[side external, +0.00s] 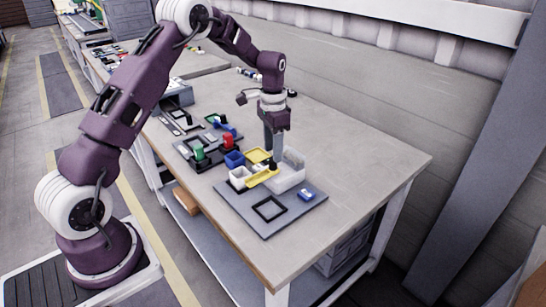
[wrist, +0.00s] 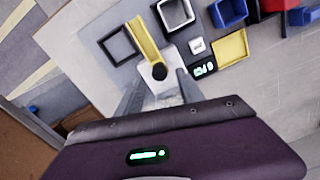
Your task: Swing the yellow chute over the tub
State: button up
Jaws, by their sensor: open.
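The yellow chute (side external: 262,178) lies low over the grey mat, with an upright black knob (side external: 272,165) at one end. In the wrist view the chute (wrist: 146,42) runs up and away from the knob (wrist: 158,71), between a small white bin (wrist: 176,12) and a black square frame (wrist: 118,46). A larger whitish tub (side external: 291,178) stands beside the knob end; the chute's far end points away from it. My gripper (side external: 273,157) points down over the knob. In the wrist view its open fingers (wrist: 160,88) stand either side, without visible contact.
A blue bin (side external: 235,159) and a flat yellow tray (side external: 258,155) sit close by. A small blue piece (side external: 306,195) lies on the mat (side external: 244,216). Red and green parts (side external: 228,141) stand further left. The table's right side is clear.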

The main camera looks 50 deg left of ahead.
aim_at(262, 172)
notch_tip(262, 172, down, 3)
jog(key=shift+f, duration=0.15)
grip_shut()
dwell(1.4)
